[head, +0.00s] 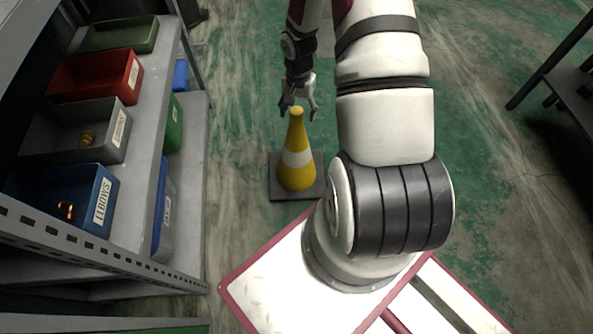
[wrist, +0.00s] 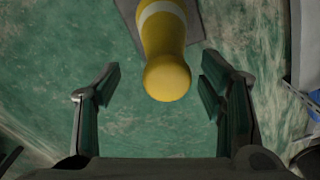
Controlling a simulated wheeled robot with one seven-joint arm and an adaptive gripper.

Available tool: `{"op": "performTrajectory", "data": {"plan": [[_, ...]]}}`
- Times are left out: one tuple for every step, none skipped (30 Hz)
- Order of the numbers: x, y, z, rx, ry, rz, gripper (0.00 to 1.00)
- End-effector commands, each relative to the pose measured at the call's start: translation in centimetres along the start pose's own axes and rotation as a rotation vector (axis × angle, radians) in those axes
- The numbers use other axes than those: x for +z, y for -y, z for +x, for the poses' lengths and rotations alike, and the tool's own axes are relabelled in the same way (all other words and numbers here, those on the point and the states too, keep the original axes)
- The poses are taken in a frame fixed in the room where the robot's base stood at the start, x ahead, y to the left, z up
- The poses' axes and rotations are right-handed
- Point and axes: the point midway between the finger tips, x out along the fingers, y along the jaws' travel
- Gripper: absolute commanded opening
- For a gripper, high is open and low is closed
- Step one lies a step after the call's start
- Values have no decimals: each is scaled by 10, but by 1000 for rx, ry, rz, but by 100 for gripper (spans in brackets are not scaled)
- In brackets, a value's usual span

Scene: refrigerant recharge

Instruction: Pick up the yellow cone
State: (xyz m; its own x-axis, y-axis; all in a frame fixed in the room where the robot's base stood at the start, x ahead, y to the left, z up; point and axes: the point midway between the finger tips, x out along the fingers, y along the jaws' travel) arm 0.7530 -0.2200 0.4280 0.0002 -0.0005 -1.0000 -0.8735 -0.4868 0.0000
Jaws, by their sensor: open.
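The yellow cone (head: 298,165) with a white band stands upright on a dark square base on the floor, in front of my base in the head view. My gripper (head: 299,108) is open at the cone's top, just above or beside its tip. In the wrist view the cone's rounded yellow top (wrist: 167,78) lies between and a little beyond the two open fingers (wrist: 160,90). There is clear space on both sides of it, and neither finger touches it there. The lower cone and base run off the top of the wrist view.
A grey shelf unit (head: 181,150) stands at the left with red (head: 133,72), grey (head: 112,150) and blue bins (head: 98,220). A dark rack (head: 566,78) stands at the right edge. The green floor (head: 480,130) between is clear.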

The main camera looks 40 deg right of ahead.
Motion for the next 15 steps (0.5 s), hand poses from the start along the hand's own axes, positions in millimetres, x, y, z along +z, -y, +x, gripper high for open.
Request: {"op": "performTrajectory", "data": {"plan": [[0,1,4,0,1,0,64],[0,1,7,0,1,0,64],[-1,2,11,0,1,-1,64],[-1,3,15,0,1,-1,64],[-2,4,19,0,1,-1,64],[-2,5,24,0,1,0,64],[-3,6,28,-1,1,-1,64],[-3,6,32,-1,1,-1,64],[-3,6,39,0,2,-1,64],[-3,6,43,1,3,-1,64],[-3,6,46,1,2,-1,64],[-3,6,49,1,1,-1,64],[-3,6,50,0,1,-1,64],[-3,6,51,0,0,-1,64],[-4,6,51,0,0,0,64]]}}
